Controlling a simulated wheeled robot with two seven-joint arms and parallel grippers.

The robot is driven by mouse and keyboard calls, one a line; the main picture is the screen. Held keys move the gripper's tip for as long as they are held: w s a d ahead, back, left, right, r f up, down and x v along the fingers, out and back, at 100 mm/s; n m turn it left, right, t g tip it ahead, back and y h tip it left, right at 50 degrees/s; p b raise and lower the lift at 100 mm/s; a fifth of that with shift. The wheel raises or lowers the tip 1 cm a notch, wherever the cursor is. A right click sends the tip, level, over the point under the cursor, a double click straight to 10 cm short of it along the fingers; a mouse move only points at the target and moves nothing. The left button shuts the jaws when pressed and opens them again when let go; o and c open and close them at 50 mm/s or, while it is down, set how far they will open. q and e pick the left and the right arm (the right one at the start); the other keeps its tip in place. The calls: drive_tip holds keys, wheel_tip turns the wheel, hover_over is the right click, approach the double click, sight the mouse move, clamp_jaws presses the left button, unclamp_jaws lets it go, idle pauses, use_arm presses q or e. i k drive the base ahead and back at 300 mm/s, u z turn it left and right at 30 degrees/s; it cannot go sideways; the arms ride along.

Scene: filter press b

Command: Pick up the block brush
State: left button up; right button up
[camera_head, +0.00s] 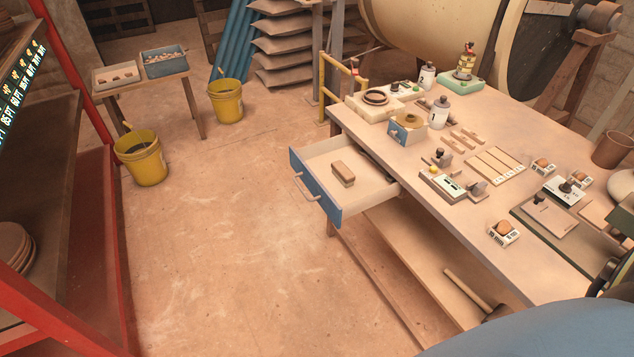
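A small wooden block with a paler lower layer, which looks like the block brush (343,173), lies in the open drawer (375,191) of the workbench. The drawer has a blue front with a handle and is pulled out toward the left. The brush rests on the drawer floor, near its middle, with bare floor around it. Something dark lies deeper in the drawer, partly hidden under the bench top. Neither of my grippers is in view.
The workbench top (450,215) is crowded with bottles, small boxes, wooden strips and trays. A hammer (475,297) lies on the shelf below. Yellow buckets (140,158) and a small table (150,85) stand left. A red rack lines the left edge. The floor (230,230) between is clear.

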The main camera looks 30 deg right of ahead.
sight(339, 170)
drive_tip(key=z, duration=1.3)
drive_tip(key=i, duration=0.9)
drive_tip(key=u, duration=0.6)
